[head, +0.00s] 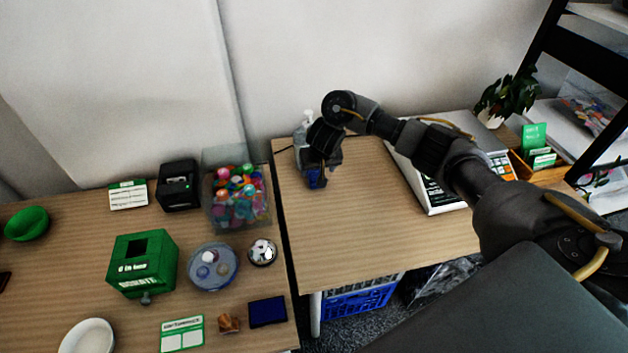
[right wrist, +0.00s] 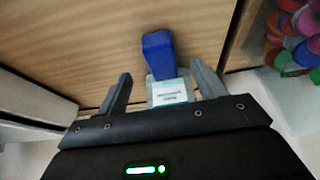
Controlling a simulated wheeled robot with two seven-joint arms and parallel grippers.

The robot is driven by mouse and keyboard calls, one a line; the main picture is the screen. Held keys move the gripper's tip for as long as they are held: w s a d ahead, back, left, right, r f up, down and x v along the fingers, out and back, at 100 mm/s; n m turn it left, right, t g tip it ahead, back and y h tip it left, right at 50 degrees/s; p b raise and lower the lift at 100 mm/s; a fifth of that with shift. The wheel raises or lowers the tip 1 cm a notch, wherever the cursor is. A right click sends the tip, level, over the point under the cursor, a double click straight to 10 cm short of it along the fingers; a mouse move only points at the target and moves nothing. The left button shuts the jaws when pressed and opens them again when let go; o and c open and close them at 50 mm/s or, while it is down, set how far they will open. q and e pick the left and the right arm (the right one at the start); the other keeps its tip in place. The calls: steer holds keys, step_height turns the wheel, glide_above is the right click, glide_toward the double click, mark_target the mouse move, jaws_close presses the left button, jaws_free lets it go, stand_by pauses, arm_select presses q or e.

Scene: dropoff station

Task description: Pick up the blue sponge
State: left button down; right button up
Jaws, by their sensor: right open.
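A blue block (head: 315,178), which looks like the blue sponge, stands near the left back of the right-hand desk, in front of a clear bottle (head: 300,142). It also shows in the right wrist view (right wrist: 159,52), just beyond the fingertips, roughly centred between them. The bottle's white label (right wrist: 172,92) shows between the fingers there. My right gripper (head: 318,163) points down over the block and hides part of it and of the bottle. It is open (right wrist: 160,76), with no finger seen closed on the block. My left gripper is not in view.
A clear box of coloured balls (head: 237,205) stands left of the desk gap. A scale-like device (head: 436,197) sits to the right, under my right arm. A dark blue flat pad (head: 267,311) lies on the left desk. The right desk's front middle is clear.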

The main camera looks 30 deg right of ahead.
mark_target(316, 176)
steer(key=shift+x, duration=0.9)
steer(key=shift+w+f+b, duration=0.15)
steer(key=shift+f+b, duration=0.05)
steer(key=shift+b, duration=0.1)
steer(key=shift+a, duration=0.1)
steer(key=b+x, duration=0.1)
steer(key=x, duration=0.4)
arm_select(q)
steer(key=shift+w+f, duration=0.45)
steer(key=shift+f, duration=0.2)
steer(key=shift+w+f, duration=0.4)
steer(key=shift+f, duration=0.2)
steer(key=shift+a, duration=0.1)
arm_select(e)
steer(key=c, duration=1)
steer(key=shift+c, duration=0.2)
